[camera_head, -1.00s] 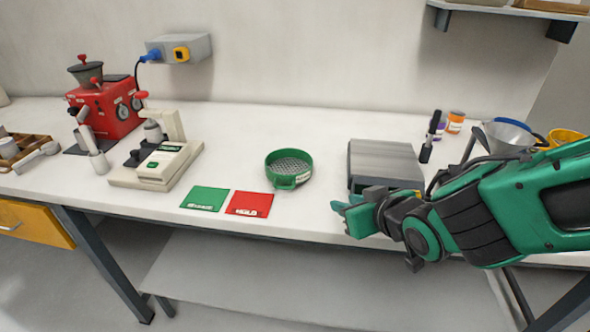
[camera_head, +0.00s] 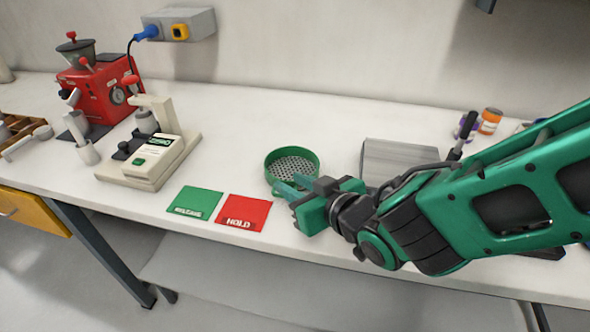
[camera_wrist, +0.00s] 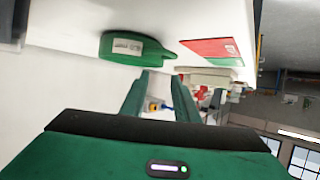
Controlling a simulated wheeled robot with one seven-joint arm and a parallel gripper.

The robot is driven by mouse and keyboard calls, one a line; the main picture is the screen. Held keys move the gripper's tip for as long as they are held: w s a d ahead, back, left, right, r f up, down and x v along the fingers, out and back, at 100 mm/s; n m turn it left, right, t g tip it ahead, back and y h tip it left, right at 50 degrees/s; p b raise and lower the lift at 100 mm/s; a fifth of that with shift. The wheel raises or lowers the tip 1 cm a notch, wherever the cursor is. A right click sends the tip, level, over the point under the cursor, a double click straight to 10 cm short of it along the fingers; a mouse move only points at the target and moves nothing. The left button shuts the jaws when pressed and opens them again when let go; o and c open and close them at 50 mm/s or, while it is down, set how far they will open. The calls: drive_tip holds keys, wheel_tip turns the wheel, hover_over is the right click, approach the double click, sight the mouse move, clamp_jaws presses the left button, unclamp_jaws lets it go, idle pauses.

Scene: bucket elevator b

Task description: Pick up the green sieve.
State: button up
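The green sieve (camera_head: 291,161) is a round ring with a grey mesh, lying on the white bench. In the wrist view the sieve (camera_wrist: 133,48) shows from the side, with a pale label on its wall. My gripper (camera_head: 284,196) is in front of the sieve's near side in the head view and hides part of its near rim. Its two green fingers are spread apart with nothing between them, as the wrist view (camera_wrist: 158,92) also shows. I cannot tell whether a finger touches the sieve.
A green card (camera_head: 195,202) and a red HOLD card (camera_head: 243,213) lie left of my gripper. A grey metal box (camera_head: 398,157) stands right of the sieve, close to my arm. A beige device (camera_head: 150,160) and a red grinder (camera_head: 97,88) stand at left. The bench behind the sieve is clear.

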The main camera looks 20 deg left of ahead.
sight(266, 171)
drive_tip(key=shift+x, duration=4.5)
drive_tip(key=shift+s+f, duration=0.1)
clamp_jaws()
